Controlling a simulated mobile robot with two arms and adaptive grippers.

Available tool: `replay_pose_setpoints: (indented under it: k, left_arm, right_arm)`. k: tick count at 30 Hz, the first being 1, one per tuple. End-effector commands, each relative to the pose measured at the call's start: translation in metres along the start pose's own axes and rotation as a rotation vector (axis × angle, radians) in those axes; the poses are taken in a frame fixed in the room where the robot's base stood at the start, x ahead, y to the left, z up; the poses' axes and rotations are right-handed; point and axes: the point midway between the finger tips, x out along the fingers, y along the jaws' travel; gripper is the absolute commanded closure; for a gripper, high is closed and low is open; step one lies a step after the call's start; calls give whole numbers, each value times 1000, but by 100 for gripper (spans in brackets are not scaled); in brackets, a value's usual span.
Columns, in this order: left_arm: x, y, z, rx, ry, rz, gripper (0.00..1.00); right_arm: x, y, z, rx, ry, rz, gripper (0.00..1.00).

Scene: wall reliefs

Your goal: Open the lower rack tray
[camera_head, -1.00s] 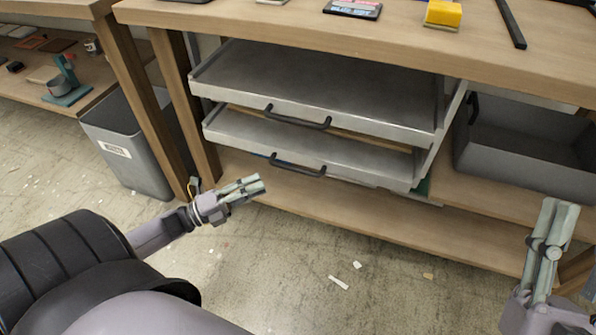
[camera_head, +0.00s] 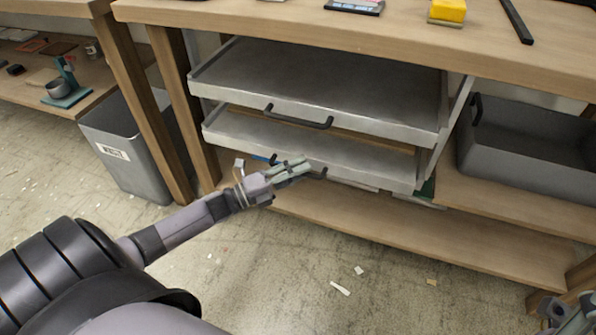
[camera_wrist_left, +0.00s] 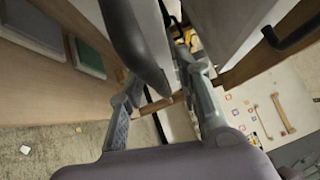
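The lower rack tray (camera_head: 340,158) is a grey metal tray under the upper tray (camera_head: 310,92) in the wooden bench. Its dark handle (camera_head: 318,174) is mostly hidden behind my left gripper (camera_head: 298,168) in the head view. In the left wrist view, my left gripper (camera_wrist_left: 168,85) has its fingers apart. A thick dark curved bar (camera_wrist_left: 135,40), seemingly that handle, reaches down between them; I cannot tell whether they touch it. The upper tray has its own dark handle (camera_head: 298,118). My right gripper (camera_head: 570,315) is cut off at the lower right corner.
A grey bin (camera_head: 125,150) stands left of the bench leg (camera_head: 172,115). A grey crate (camera_head: 525,150) sits on the shelf at the right. The low shelf board (camera_head: 400,230) runs below the trays. The floor in front is open, with small scraps.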

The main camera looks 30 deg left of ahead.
Motion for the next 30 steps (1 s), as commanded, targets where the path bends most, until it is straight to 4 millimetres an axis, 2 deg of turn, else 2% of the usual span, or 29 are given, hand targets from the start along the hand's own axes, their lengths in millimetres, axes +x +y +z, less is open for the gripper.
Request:
replay_pose_setpoints:
  k: [2, 15, 30]
  left_arm:
    - [0, 0, 0, 0, 0, 0, 70]
    - [0, 0, 0, 0, 0, 0, 99]
    - [-1, 1, 0, 1, 0, 2, 100]
  right_arm:
    - [0, 0, 0, 0, -1, 0, 60]
    - [0, 0, 0, 0, -2, 0, 60]
    - [0, 0, 0, 0, -2, 0, 60]
